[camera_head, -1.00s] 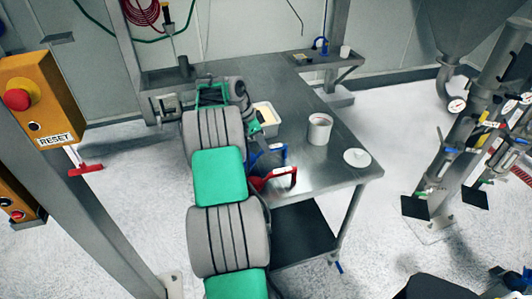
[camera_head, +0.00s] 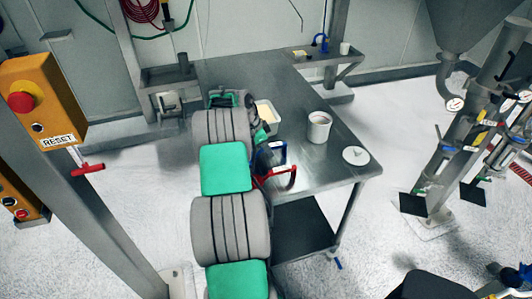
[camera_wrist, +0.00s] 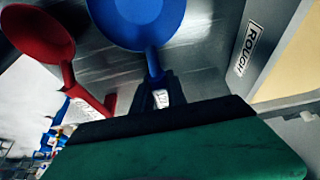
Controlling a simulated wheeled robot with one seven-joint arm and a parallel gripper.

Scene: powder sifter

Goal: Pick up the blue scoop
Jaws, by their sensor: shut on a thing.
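The blue scoop shows in the wrist view with its round bowl (camera_wrist: 140,12) at the top and its handle (camera_wrist: 152,62) running down into my gripper (camera_wrist: 160,92). The dark jaws are shut on the handle. In the head view the blue scoop (camera_head: 270,154) is at the left edge of the steel table, partly hidden by my arm. I cannot tell whether it is clear of the tabletop. My gripper's fingertips are hidden in the head view.
A red scoop (camera_wrist: 38,40) lies close beside the blue one; it also shows in the head view (camera_head: 290,180). The steel table (camera_head: 300,95) holds a white pot (camera_head: 319,128), a white disc (camera_head: 355,156) and a pale tray (camera_head: 268,112) near my wrist. A box marked ROUGH (camera_wrist: 245,50) is at right.

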